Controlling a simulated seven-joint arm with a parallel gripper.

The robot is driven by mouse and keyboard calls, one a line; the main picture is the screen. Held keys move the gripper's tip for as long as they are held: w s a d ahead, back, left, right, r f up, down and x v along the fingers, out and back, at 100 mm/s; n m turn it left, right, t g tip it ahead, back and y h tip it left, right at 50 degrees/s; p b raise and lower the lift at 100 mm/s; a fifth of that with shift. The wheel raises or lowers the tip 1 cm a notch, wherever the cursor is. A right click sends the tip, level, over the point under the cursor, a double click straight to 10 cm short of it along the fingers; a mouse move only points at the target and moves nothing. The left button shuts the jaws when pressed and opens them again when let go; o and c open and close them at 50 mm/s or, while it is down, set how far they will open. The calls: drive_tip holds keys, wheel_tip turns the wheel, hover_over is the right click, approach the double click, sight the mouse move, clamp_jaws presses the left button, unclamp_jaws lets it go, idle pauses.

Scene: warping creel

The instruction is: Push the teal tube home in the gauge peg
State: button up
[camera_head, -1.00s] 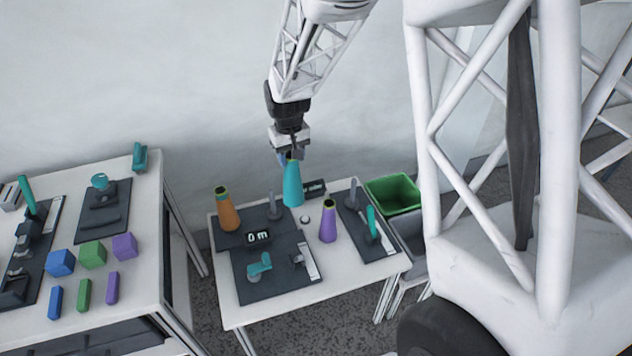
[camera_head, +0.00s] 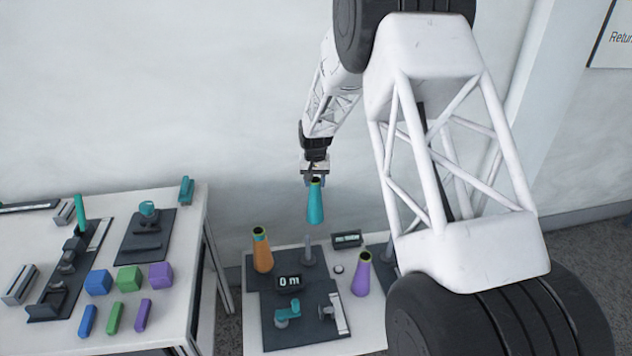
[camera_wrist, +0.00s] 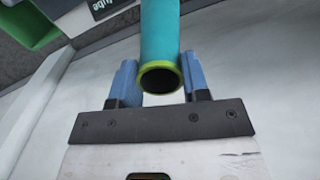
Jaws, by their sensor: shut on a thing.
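The teal tube (camera_head: 315,205) is a cone with a yellow-green rim around its wide-open dark end. My gripper (camera_head: 315,176) is shut on it near the rimmed end. In the wrist view the blue fingers stand on both sides of the tube (camera_wrist: 160,35), its rim towards the camera. It hangs roughly upright, narrow end up. A grey upright peg (camera_head: 308,250), apparently the gauge peg, stands on the dark gauge plate (camera_head: 262,272) behind the "0 m" display (camera_head: 289,282). The tube is above the peg, apart from it in the picture.
An orange cone (camera_head: 262,252) stands left of the peg and a purple cone (camera_head: 361,274) stands right. A small display box (camera_head: 347,239) is behind them. A teal-handled fixture (camera_head: 287,312) sits in front. My arm link hides the table's right part.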

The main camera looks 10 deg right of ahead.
drive_tip(key=shift+m, duration=0.4)
drive_tip(key=w+f, duration=0.1)
drive_tip(key=w+d+f, duration=0.1)
drive_tip(key=w+f, duration=0.1)
drive_tip(key=shift+w, duration=0.25)
drive_tip(key=s+d+r+n, duration=0.2)
drive_tip(key=s+d+r, duration=0.3)
drive_tip(key=s+d, duration=0.3)
drive_tip(key=s+d+r+n, duration=0.1)
drive_tip(key=s+d+r, duration=0.4)
drive_tip(key=d, duration=1.2)
drive_tip(key=s, duration=0.3)
drive_tip(key=shift+s+n, duration=0.15)
drive_tip(key=shift+n, duration=0.25)
drive_tip(key=shift+a+f, duration=0.1)
drive_tip(key=shift+f, duration=0.05)
drive_tip(key=shift+f, duration=2.75)
